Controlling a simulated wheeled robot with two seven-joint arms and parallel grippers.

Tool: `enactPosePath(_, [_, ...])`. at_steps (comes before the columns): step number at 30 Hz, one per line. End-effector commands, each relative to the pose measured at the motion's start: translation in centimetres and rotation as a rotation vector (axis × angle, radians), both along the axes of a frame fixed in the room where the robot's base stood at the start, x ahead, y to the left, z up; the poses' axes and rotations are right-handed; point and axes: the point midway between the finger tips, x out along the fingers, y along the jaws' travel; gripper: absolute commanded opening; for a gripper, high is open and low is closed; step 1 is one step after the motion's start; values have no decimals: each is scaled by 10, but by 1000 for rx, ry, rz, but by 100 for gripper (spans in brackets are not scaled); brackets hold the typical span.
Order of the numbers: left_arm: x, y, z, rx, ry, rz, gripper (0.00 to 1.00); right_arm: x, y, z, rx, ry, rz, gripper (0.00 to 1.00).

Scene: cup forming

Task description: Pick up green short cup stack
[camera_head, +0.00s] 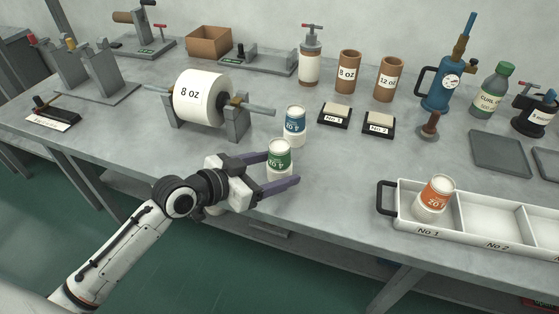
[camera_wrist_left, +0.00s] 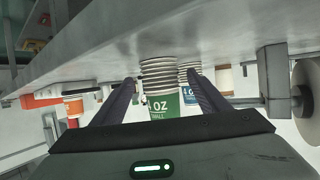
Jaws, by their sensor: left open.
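The green short cup stack (camera_head: 279,158) is white with a green band and stands upside down on the grey table near its front edge. In the left wrist view the green stack (camera_wrist_left: 161,100) shows several nested rims and sits between the two fingers. My left gripper (camera_head: 280,168) is open, with one finger on each side of the stack. I cannot tell whether the fingers touch it. A blue-banded cup stack (camera_head: 294,125) stands just behind the green one; it also shows in the left wrist view (camera_wrist_left: 190,88). My right gripper is not in view.
A white tray (camera_head: 390,222) with an orange-banded cup stack (camera_head: 435,195) in compartment No 1 stands to the right. A paper roll (camera_head: 202,98) on a stand is at the back left. Two small black-based blocks (camera_head: 335,116) (camera_head: 378,124) lie behind. Table between stack and tray is clear.

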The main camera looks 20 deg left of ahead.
Motion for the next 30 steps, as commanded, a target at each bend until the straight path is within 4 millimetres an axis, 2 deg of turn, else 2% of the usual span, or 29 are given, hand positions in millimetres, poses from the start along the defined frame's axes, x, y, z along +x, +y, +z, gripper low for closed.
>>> enactPosePath(3, [11,-6,-4,-1,-2,1,68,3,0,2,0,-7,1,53])
enactPosePath(11, [13,-7,-6,1,-2,0,68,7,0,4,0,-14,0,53])
enactPosePath(14, [13,-7,-6,1,-2,0,55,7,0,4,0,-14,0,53])
enactPosePath(19, [13,-7,-6,1,-2,0,26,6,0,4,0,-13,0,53])
enactPosePath(26, [13,-7,-5,1,-2,0,24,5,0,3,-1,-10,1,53])
enactPosePath(30, [14,-7,6,2,-5,-1,24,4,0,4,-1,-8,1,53])
